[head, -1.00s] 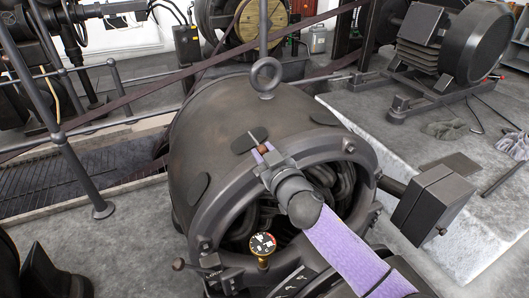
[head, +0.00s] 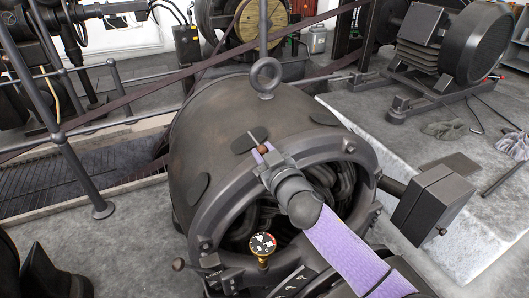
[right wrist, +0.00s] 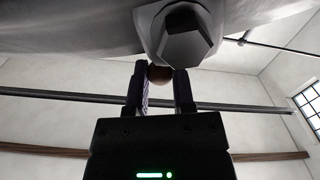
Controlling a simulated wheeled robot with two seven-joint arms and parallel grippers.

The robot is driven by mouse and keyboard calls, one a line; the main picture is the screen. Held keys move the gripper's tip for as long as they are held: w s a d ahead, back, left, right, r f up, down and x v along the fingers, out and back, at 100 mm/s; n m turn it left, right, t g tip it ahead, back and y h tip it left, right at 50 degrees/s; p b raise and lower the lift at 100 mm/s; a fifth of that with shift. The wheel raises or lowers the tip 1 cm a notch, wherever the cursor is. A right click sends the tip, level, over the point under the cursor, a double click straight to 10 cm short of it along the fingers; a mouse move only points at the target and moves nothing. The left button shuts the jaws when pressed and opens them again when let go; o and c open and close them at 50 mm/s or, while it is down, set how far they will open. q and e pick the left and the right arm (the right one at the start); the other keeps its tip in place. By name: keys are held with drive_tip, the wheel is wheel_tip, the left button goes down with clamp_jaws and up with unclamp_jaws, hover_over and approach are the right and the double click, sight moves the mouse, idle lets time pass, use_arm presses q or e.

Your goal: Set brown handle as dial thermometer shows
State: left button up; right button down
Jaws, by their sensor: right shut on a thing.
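The brown handle (head: 262,150) is a small brown knob at the front upper rim of the big dark machine drum, in the head view. My right gripper (head: 260,154) is shut on it, with the purple arm coming in from the lower right. In the right wrist view the brown knob (right wrist: 159,73) shows between the two dark fingertips of the gripper (right wrist: 160,88). The dial thermometer (head: 263,243) stands on a brass stem below the drum opening, with black, red and white on its face. Its exact reading is too small to tell. My left gripper is not in view.
The drum (head: 215,125) carries a lifting ring (head: 265,75) on top. A dark box (head: 432,200) sticks out at its right. A small lever knob (head: 178,264) is at lower left. Gloves (head: 444,130) lie on the stone plinth. A railing (head: 80,170) stands at the left.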

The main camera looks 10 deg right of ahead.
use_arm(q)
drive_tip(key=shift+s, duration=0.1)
use_arm(e)
drive_tip(key=shift+w+a, duration=0.15)
drive_tip(key=shift+w, duration=0.65)
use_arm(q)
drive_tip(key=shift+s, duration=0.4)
use_arm(e)
drive_tip(key=shift+c, duration=2.3)
unclamp_jaws()
drive_tip(key=shift+s+r, duration=0.1)
drive_tip(key=shift+s, duration=0.3)
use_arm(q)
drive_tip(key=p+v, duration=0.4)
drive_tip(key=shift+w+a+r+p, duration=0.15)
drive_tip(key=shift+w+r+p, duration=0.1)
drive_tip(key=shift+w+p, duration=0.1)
use_arm(e)
drive_tip(key=s+d, duration=0.2)
drive_tip(key=s, duration=0.7)
